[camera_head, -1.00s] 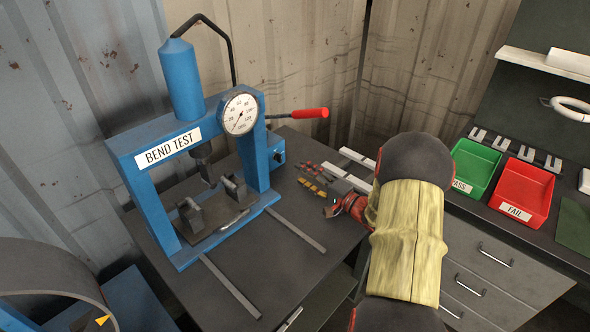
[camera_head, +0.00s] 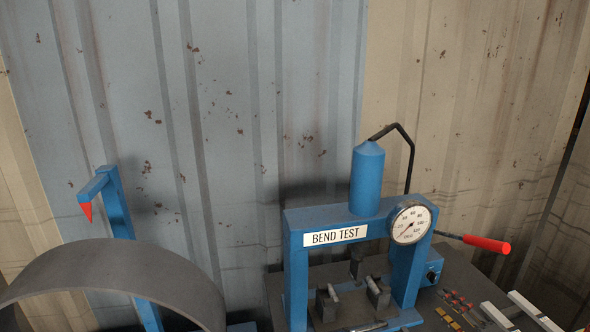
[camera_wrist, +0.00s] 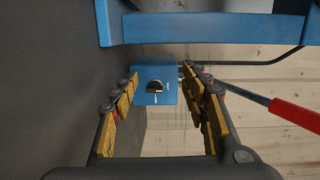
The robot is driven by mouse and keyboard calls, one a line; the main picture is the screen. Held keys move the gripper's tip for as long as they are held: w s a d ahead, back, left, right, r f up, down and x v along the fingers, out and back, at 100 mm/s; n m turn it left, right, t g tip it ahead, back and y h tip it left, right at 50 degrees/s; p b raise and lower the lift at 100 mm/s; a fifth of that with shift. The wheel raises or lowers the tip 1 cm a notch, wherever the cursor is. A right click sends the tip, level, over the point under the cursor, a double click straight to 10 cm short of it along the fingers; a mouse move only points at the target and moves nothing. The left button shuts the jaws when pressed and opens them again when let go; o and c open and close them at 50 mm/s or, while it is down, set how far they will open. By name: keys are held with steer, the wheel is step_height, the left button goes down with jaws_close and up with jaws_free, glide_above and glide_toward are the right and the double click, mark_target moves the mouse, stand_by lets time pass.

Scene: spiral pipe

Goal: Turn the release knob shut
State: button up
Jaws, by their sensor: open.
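The release knob (camera_wrist: 155,86) is a small dark half-round knob on the face of a blue box (camera_wrist: 157,99) in the wrist view. In the head view the knob (camera_head: 430,277) shows small on the blue box (camera_head: 435,266) at the right side of the blue bend test press (camera_head: 296,262). My gripper (camera_wrist: 160,78) is open and empty, with its yellow-padded fingers on either side of the box in the wrist picture. The knob appears between the fingers and beyond them, apparently untouched.
A lever with a red handle (camera_wrist: 294,115) passes close to the right finger; the handle also shows in the head view (camera_head: 487,243). A blue press beam (camera_wrist: 200,27) crosses the top of the wrist view.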

steer(key=a+r+n+g+y, duration=0.1)
steer(key=a+r+n+g, duration=0.1)
steer(key=a, duration=0.4)
steer(key=s+a+r+n+g+y, duration=0.1)
steer(key=a+r+g+y, duration=0.1)
steer(key=a, duration=0.4)
steer(key=s+a+r+n+g+y+p, duration=0.1)
steer(key=a+r+n+g+y, duration=0.1)
steer(key=a, duration=0.4)
steer(key=shift+a+r+n, duration=0.1)
steer(key=shift+r+n, duration=0.15)
steer(key=shift+n, duration=0.05)
steer(key=s+a+r+n+g+h+p, duration=0.1)
steer(key=s+a+r+n+g+h, duration=0.2)
steer(key=s+a, duration=0.45)
steer(key=s+a+r+n+g+h+p, duration=0.1)
steer(key=s+a+r+n+g+p, duration=0.2)
steer(key=s+a, duration=0.5)
steer(key=s+d+r+n+h, duration=0.3)
steer(key=s+d+r+h, duration=0.1)
steer(key=s, duration=0.4)
steer(key=shift+s+d+t+h, duration=0.15)
steer(key=shift+d+t+h, duration=0.25)
steer(key=shift+d+h, duration=0.35)
steer(key=shift+a+r, duration=0.1)
